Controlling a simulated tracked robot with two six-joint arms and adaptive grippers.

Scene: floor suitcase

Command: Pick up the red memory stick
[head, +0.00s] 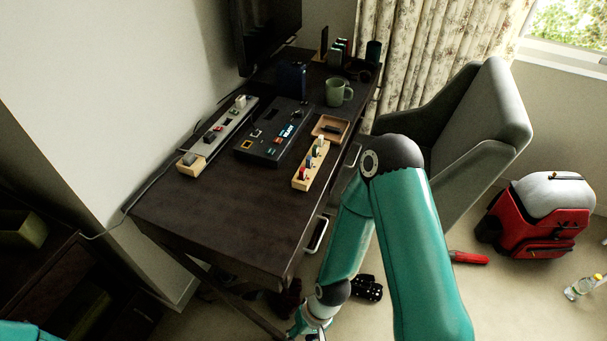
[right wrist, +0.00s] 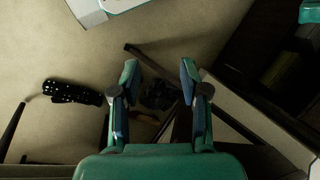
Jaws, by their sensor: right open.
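A small pale wooden holder (head: 297,184) stands near the right edge of the dark desk in the head view. Several small upright sticks are in it, and a red one, likely the red memory stick (head: 305,174), is toward its near end; details are too small to tell. My right gripper (right wrist: 159,73) is open and empty in the right wrist view, pointing down over the floor. In the head view it is low at the bottom edge, below and in front of the desk, well away from the holder. The holder is not in the wrist view. My left gripper is not in view.
The dark desk (head: 210,215) is clear at its near end. A black console (head: 262,150), a grey strip (head: 228,125), a small wooden tray (head: 341,121) and a green mug (head: 336,95) stand around the holder. A grey chair (head: 490,115) and red backpack (head: 535,235) are at right.

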